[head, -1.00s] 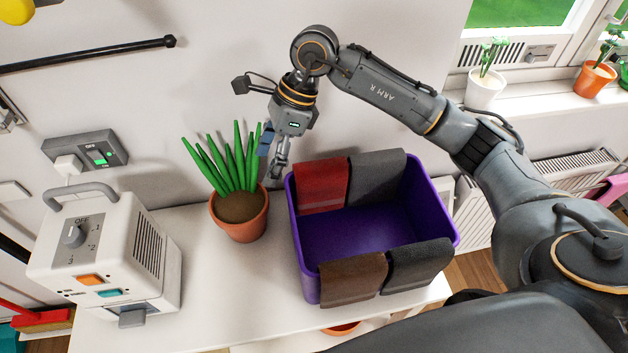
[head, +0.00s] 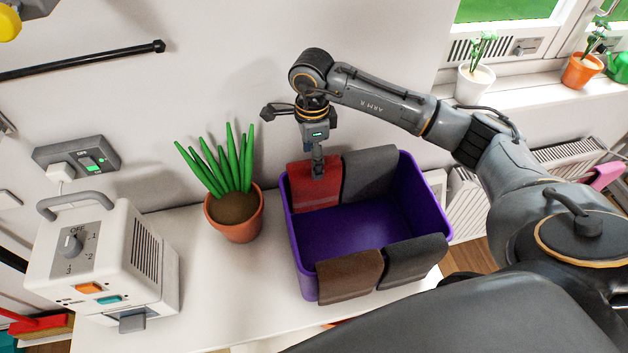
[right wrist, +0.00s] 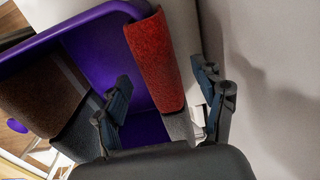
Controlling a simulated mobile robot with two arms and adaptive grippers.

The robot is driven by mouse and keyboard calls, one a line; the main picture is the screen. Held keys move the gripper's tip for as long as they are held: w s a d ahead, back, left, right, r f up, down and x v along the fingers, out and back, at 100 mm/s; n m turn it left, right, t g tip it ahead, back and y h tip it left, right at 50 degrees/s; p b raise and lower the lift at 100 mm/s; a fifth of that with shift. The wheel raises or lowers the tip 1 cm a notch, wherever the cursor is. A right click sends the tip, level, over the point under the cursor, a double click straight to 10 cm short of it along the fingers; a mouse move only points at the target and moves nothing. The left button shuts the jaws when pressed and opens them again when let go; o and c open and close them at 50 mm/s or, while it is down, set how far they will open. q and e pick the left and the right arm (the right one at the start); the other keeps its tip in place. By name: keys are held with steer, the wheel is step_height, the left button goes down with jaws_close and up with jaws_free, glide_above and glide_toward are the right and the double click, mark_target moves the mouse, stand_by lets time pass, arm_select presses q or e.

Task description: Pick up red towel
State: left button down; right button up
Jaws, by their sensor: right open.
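The red towel (head: 316,188) hangs folded over the back left rim of the purple bin (head: 345,232). My right gripper (head: 318,168) is above the towel, pointing down, and hides part of it in the head view. In the right wrist view, the two fingers of the right gripper (right wrist: 162,100) are spread apart. The red towel (right wrist: 155,62) runs between and beyond them, over the rim of the purple bin (right wrist: 95,45). I cannot tell whether the fingers touch it. My left gripper is not in view.
A dark grey towel (head: 370,173) hangs right beside the red one. A brown towel (head: 349,275) and another dark grey towel (head: 414,260) hang on the front rim. A potted plant (head: 236,216) stands just left of the bin. A white appliance (head: 100,265) stands further left.

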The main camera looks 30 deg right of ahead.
mark_target(314, 185)
steer(key=f, duration=0.2)
steer(key=f+p, duration=0.1)
steer(key=shift+s+f+p, duration=0.2)
steer(key=shift+f+p, duration=0.1)
steer(key=shift+f, duration=0.4)
steer(key=shift+w, duration=0.1)
steer(key=shift+c, duration=0.4)
jaws_close()
